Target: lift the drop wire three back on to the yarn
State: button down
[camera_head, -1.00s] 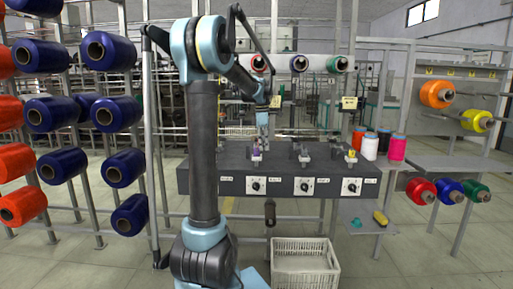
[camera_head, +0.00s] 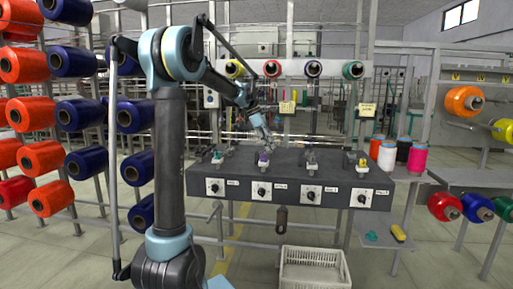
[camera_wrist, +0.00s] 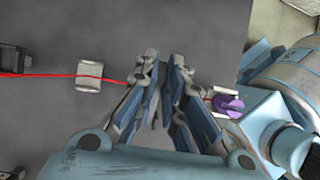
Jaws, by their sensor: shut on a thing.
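My gripper (camera_head: 266,144) reaches down over the dark bench at the second station from the left, the one with a purple part (camera_head: 263,158). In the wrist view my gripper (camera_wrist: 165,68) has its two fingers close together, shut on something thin. A thin grey piece (camera_wrist: 157,110) shows between them, probably the drop wire; the fingers hide most of it. A red yarn (camera_wrist: 45,75) runs from the left through a pale guide (camera_wrist: 89,76) to the fingers, then on towards the purple part (camera_wrist: 229,104). Whether the wire touches the yarn is hidden.
The bench (camera_head: 330,172) carries several stations with dials along its front. A white crate (camera_head: 315,270) stands on the floor below. Coloured spools hang on racks at the left and right. Upright cones (camera_head: 417,160) stand at the bench's right end.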

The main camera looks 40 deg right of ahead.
jog(key=shift+w+r, duration=0.1)
jog(key=shift+r, duration=0.05)
jog(key=c, duration=1.7)
grip_release()
jog(key=v, duration=1.2)
jog(key=shift+w+a, duration=0.15)
jog(key=shift+a, duration=0.05)
